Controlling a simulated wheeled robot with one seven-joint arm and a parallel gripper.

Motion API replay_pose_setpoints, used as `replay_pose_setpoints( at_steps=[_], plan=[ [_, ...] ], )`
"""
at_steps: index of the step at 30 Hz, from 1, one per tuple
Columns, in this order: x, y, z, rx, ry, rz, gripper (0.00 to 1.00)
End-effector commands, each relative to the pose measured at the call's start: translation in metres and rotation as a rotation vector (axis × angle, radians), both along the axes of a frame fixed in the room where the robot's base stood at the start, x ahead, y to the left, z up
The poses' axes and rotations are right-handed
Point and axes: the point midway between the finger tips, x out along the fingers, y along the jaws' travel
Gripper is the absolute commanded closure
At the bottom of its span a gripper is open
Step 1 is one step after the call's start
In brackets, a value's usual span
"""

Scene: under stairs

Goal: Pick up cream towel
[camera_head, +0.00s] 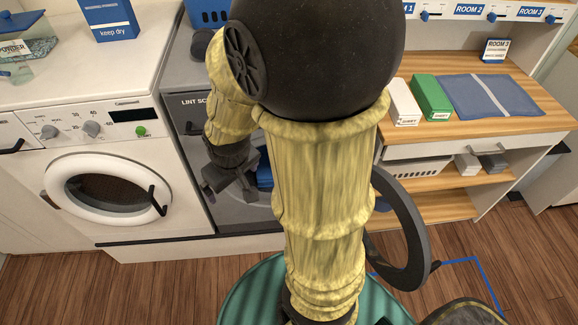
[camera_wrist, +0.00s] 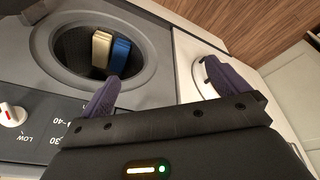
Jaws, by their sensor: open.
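The cream towel (camera_wrist: 101,48) shows in the wrist view as a folded cream piece inside the round dark drum opening (camera_wrist: 146,72) of a grey machine. A blue folded piece (camera_wrist: 120,55) is right beside it in the same opening. My gripper (camera_wrist: 162,70) is open and empty, outside the opening. One finger is near the opening's lower rim, the other over the white machine's side. In the head view my gripper (camera_head: 228,178) is in front of the grey machine. A bit of blue (camera_head: 264,172) shows behind my arm there; the cream towel is hidden.
A white washer (camera_head: 80,185) with a round door stands left of the grey machine (camera_head: 190,110). At right, a wooden counter (camera_head: 530,85) holds a white box (camera_head: 403,102), a green box (camera_head: 431,98) and a blue cloth (camera_head: 470,95). Wooden floor in front is partly clear.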

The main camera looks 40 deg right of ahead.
Motion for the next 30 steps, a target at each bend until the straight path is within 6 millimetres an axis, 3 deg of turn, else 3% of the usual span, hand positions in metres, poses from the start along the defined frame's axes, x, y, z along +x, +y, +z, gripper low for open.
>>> replay_pose_setpoints(
  at_steps=[1,6,18,30],
  plan=[
    [0.008,-0.008,-0.027,-0.026,-0.012,0.038,0.0],
    [0.035,-0.039,-0.074,-0.136,-0.054,0.199,0.0],
    [0.087,-0.114,-0.175,-0.43,-0.09,0.589,0.0],
    [0.12,-0.178,-0.264,-0.716,-0.041,0.978,0.0]
  ],
)
